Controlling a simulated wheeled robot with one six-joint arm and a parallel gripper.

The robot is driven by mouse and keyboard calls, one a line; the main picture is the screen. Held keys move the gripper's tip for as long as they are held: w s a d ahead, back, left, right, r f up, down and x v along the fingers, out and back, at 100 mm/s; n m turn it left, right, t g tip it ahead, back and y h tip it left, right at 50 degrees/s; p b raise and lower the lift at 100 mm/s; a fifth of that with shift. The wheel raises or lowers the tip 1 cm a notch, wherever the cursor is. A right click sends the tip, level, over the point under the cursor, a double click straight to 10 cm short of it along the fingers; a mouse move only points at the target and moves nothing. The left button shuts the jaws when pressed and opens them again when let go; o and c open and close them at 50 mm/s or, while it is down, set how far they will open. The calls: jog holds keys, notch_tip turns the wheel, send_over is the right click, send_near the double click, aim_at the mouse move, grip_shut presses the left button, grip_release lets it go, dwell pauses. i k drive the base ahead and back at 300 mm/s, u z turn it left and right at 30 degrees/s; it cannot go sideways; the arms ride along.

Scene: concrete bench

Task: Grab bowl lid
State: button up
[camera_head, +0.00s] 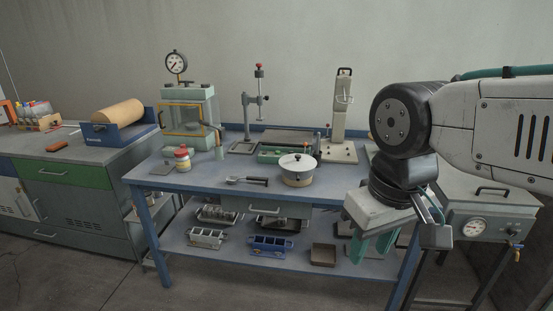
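A round bowl (298,179) stands on the blue bench, right of the bench's middle. A pale, shallow domed lid (297,162) with a small dark knob sits on top of it. My gripper (374,250) hangs at the right, in front of the bench and nearer the camera, to the right of and below the lid in the picture. Its teal fingers point down and look spread apart, with nothing seen between them. It is clear of the lid and bowl.
A dark-handled scoop (247,181) lies left of the bowl. A green tray (270,155) and a tall grey instrument (341,115) stand behind it. A press stand (248,110) and a jar (182,158) are farther left. The blue bench top (205,179) is bare along its front left.

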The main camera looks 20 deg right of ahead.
aim_at(293, 161)
jog(key=z, duration=0.35)
jog(key=i, duration=0.9)
jog(key=z, duration=0.6)
